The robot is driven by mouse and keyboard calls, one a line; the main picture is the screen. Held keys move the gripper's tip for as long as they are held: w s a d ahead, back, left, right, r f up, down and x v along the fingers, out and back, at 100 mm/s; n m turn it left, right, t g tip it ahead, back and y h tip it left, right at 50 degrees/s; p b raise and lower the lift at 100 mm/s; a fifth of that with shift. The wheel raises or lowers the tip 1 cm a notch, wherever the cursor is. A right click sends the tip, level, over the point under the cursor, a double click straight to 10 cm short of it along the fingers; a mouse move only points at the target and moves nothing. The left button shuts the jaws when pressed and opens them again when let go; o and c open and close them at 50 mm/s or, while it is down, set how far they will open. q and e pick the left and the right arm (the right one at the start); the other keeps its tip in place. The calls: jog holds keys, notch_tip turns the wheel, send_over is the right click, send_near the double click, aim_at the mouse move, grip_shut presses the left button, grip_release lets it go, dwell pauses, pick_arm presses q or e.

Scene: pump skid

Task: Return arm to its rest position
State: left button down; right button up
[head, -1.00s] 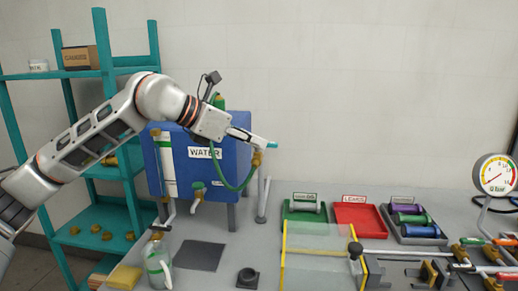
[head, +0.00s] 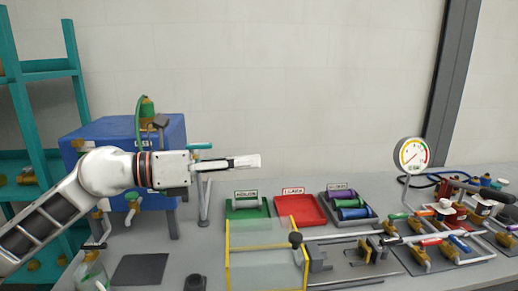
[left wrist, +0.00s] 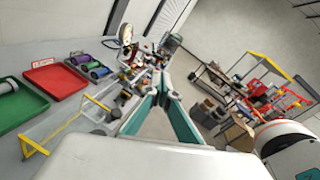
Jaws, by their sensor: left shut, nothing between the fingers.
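My left arm comes in from the left in the head view. My left gripper (head: 245,162) points right, level, above the bench and in front of the blue water tank (head: 160,138). It is shut with nothing in it. In the left wrist view its two teal fingers (left wrist: 160,88) meet at the tips. My right gripper is not in view.
On the bench stand a green tray (head: 246,212), a red tray (head: 300,212), and a dark tray with coloured cylinders (head: 350,206). A clear yellow-edged guard (head: 265,262) stands in front. A gauge (head: 411,155) and valve piping are at the right. A teal shelf (head: 35,130) is at the left.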

pick_arm(q)
notch_tip(320, 180, up, 3)
jog(key=s+a+n+t+h, duration=0.2)
jog(key=n+t+h, duration=0.2)
jog(key=n+t, duration=0.4)
jog(key=w+a+f+n+t+y, duration=0.3)
jog(key=a+f+n+t+y, duration=0.5)
jog(key=a+f+n+y, duration=1.3)
jog(key=s+a+f+n+g+y, duration=0.35)
jog(key=s+f+n+g, duration=0.2)
jog(key=f+n, duration=0.3)
jog(key=s+a+f+n+g, duration=0.1)
jog(key=s+a+f+g, duration=0.3)
jog(key=s+f, duration=0.5)
jog(key=s+a+f+g, duration=0.2)
jog(key=s+f+g, duration=0.4)
jog(key=s+f, duration=0.4)
jog(key=w+d+f+n+t+h, duration=0.2)
jog(key=d+f+h, duration=0.5)
jog(key=d+f, duration=0.6)
jog(key=d+n+t, duration=0.1)
jog(key=d+t, duration=0.1)
jog(key=d, duration=0.1)
jog(key=shift+w+d, duration=0.15)
jog(key=shift+w, duration=0.05)
